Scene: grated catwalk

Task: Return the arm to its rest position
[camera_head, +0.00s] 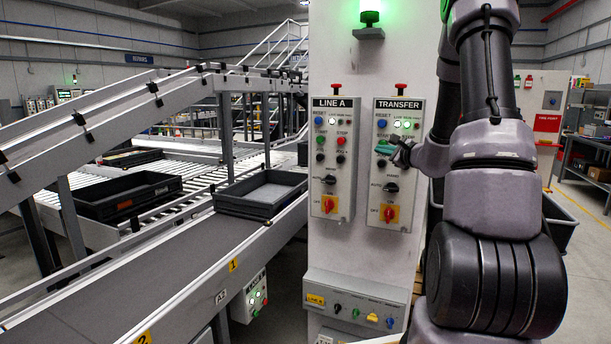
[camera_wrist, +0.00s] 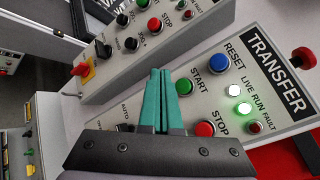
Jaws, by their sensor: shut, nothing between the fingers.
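My arm (camera_head: 490,170) reaches up along the right side of the head view and bends toward a pillar. My gripper (camera_head: 388,149) is at the TRANSFER panel (camera_head: 392,222), near its green START button. In the wrist view, the green fingers of my gripper (camera_wrist: 158,75) are pressed together with nothing between them. The START button (camera_wrist: 184,87) shows just right of the fingertips there; I cannot tell whether they touch it. The red STOP button (camera_wrist: 205,129) and blue RESET button (camera_wrist: 235,61) are also visible. The LIVE and RUN lamps on this panel are lit.
The LINE A panel (camera_head: 332,200) is mounted just left of the TRANSFER panel. A smaller switch box (camera_head: 356,303) juts out below. A sloping conveyor (camera_head: 170,262) with a dark tray (camera_head: 262,192) lies left of the pillar. A dark bin (camera_head: 556,222) stands behind my arm.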

